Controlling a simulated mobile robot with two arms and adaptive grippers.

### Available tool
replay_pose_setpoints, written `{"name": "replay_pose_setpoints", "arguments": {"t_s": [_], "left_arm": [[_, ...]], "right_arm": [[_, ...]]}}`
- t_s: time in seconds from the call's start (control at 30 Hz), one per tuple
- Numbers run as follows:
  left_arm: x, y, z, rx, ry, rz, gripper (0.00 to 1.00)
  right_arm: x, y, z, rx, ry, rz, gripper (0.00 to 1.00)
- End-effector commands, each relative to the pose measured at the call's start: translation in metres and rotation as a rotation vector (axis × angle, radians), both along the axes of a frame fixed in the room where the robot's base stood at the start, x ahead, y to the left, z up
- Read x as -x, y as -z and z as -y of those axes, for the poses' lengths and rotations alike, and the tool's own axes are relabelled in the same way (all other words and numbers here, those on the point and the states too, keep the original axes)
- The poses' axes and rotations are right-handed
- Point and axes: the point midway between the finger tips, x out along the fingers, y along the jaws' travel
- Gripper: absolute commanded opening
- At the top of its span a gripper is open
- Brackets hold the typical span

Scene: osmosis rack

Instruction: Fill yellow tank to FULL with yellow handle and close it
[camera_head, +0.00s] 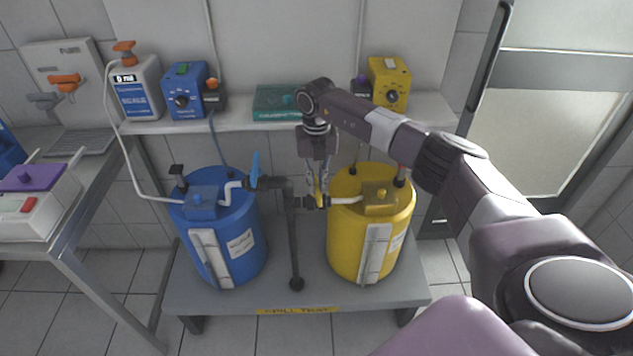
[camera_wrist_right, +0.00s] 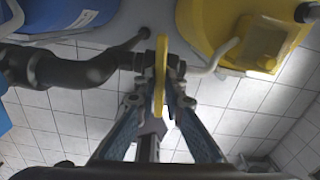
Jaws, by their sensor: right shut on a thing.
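The yellow tank (camera_head: 350,240) stands on the right of the low bench, with a pale level strip (camera_head: 375,254) down its front; I cannot read the level. A white pipe runs from its top to the dark pipe between the tanks. The yellow handle (camera_head: 319,197) sits on that pipe, left of the tank. My right gripper (camera_head: 319,190) reaches down onto it. In the right wrist view the yellow handle (camera_wrist_right: 160,75) stands edge-on between the fingertips of my right gripper (camera_wrist_right: 163,92), which is shut on it. The yellow tank (camera_wrist_right: 215,25) also shows there. My left gripper is out of view.
The blue tank (camera_head: 230,250) stands at the left of the bench, with a raised blue handle (camera_head: 254,169) on its pipe. A shelf (camera_head: 240,128) behind holds a blue box (camera_head: 184,92), a yellow box (camera_head: 388,84) and a white bottle (camera_head: 138,90). A side table (camera_head: 75,235) is at left.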

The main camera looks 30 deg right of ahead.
Motion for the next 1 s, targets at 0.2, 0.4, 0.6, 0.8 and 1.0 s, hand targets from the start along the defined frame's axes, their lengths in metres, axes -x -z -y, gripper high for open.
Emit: {"name": "replay_pose_setpoints", "arguments": {"t_s": [0.2,0.4,0.6,0.8,1.0], "left_arm": [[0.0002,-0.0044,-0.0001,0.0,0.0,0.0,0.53],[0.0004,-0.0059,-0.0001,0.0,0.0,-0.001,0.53],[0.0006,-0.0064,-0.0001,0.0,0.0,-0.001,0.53],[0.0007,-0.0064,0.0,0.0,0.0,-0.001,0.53],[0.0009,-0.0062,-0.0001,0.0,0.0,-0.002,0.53]], "right_arm": [[-0.0022,-0.0037,0.0014,0.001,0.137,0.007,0.0],[-0.0025,-0.0035,0.0013,0.0,0.211,0.009,0.0],[-0.0024,-0.0031,0.0013,0.0,0.243,0.008,0.0],[-0.0023,-0.0029,0.0012,0.0,0.248,0.008,0.0],[-0.0022,-0.0028,0.001,-0.001,0.247,0.007,0.0]]}}
